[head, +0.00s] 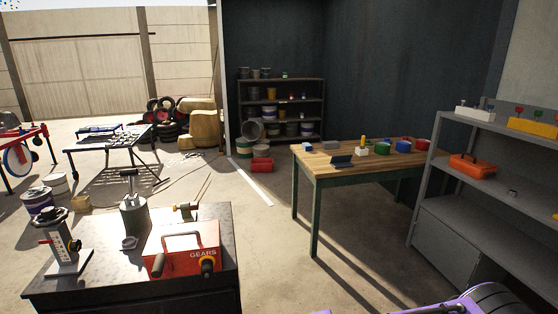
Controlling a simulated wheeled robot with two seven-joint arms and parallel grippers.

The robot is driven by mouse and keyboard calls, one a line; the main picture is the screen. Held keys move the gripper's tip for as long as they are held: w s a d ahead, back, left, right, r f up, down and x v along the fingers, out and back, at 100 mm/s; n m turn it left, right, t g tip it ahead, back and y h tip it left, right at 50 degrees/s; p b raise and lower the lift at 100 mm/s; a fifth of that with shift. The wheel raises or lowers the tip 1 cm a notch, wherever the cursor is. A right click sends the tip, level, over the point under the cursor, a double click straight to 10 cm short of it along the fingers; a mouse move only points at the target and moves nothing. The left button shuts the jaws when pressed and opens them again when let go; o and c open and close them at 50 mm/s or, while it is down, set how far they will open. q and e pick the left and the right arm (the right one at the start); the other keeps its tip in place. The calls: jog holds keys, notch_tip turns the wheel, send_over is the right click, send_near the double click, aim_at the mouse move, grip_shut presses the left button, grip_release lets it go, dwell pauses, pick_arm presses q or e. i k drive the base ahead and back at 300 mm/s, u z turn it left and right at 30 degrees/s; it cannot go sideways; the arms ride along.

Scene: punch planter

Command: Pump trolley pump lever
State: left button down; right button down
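I cannot make out a pump lever for certain. A red wheeled frame with a blue disc (18,158) stands at the far left, cut off by the picture edge. I cannot tell whether it is the trolley. A purple and black object (478,301) is partly visible at the bottom right edge, and I cannot tell what it is. Neither of my grippers is in view.
A dark workbench (205,222) at front left holds a red GEARS box (184,250), a grey cylinder with a T-handle (133,216) and a gauge stand (64,243). A wooden table (318,168) and grey shelves (470,205) stand right. Floor between is clear.

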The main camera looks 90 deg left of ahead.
aim_at(134, 172)
jog(key=z, duration=0.1)
jog(key=i, duration=0.1)
jog(key=u, duration=1.65)
